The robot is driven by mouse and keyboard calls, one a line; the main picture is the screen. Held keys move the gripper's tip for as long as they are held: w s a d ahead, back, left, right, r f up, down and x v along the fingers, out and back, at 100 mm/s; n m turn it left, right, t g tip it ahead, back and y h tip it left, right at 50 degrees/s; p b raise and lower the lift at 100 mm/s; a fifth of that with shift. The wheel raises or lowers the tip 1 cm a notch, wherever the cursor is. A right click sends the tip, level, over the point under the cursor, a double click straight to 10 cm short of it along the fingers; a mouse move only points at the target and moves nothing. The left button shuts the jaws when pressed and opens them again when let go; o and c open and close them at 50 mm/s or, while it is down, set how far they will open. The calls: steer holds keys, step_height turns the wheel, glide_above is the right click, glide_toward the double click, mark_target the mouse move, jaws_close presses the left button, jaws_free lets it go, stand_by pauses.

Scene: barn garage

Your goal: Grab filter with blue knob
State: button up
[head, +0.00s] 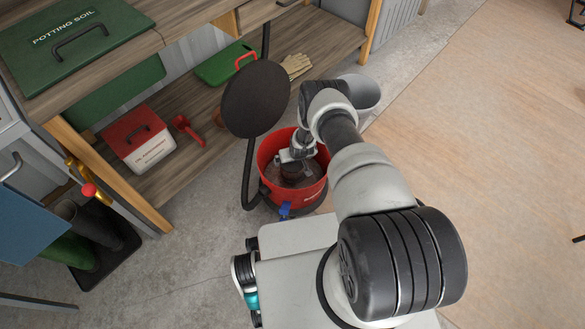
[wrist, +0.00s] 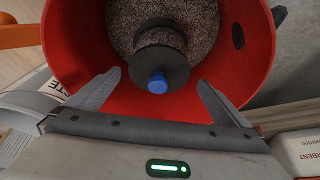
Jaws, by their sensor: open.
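The filter is a dark, round-bodied piece (wrist: 160,55) with a blue knob (wrist: 157,83) on its near end. It lies in a red bucket (wrist: 85,60) over grey, speckled grains in the wrist view. My gripper (wrist: 159,77) is open, with one finger on each side of the knob and nothing visibly held between them. In the head view my gripper (head: 290,157) reaches down into the red bucket (head: 310,190), and a dark part of the filter (head: 292,172) shows below it. My arm and gripper hide some of the bucket's inside.
A large black disc (head: 256,98) on a bent black tube stands beside the bucket. A blue fitting (head: 285,210) is at the bucket's near side. A grey bin (head: 361,92) stands behind my arm. The wooden shelf (head: 190,165) is at left; open floor (head: 490,130) is at right.

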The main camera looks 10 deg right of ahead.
mark_target(292, 163)
steer(key=b+x, duration=0.1)
steer(key=x, duration=0.1)
steer(key=b+x, duration=0.1)
steer(key=x, duration=0.2)
steer(key=shift+s+d+f+b, duration=0.1)
steer(key=shift+s+f+b, duration=0.05)
steer(key=shift+s+b, duration=0.15)
steer(key=shift+w+f, duration=0.25)
steer(key=shift+w, duration=0.05)
steer(key=c, duration=1)
